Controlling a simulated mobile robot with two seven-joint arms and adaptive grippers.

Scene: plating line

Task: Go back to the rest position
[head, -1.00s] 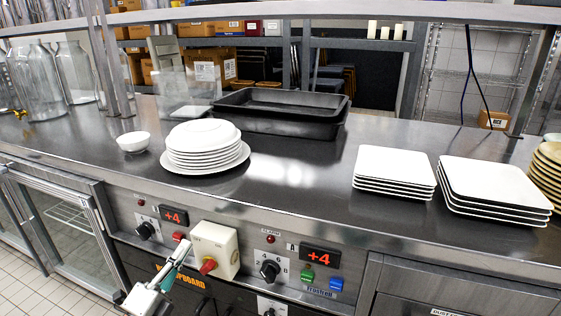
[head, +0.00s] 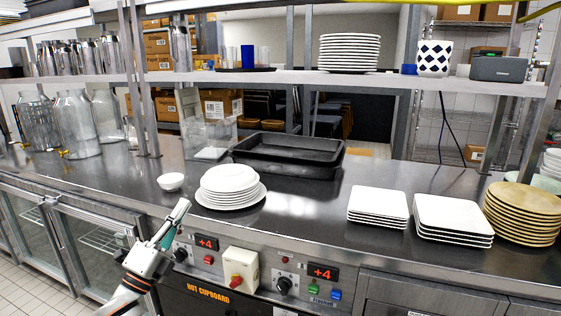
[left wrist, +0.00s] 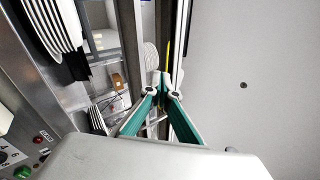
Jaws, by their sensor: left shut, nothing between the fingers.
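My left gripper (head: 178,218) is in the lower left of the head view, in front of the counter's front edge. Its fingers are shut with nothing between them and point up and to the right. In the left wrist view, the green-lined fingers (left wrist: 163,82) meet at their tips and hold nothing. The stack of round white plates (head: 230,188) and the small white bowl (head: 171,182) stand on the counter beyond the gripper, apart from it. My right gripper is not in view.
The steel counter (head: 300,225) carries a black tray (head: 288,155), square white plates (head: 378,206) and (head: 453,220), and tan plates (head: 522,213). A shelf (head: 290,78) runs above. The control panel with a red-knobbed switch (head: 241,270) is below the front edge.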

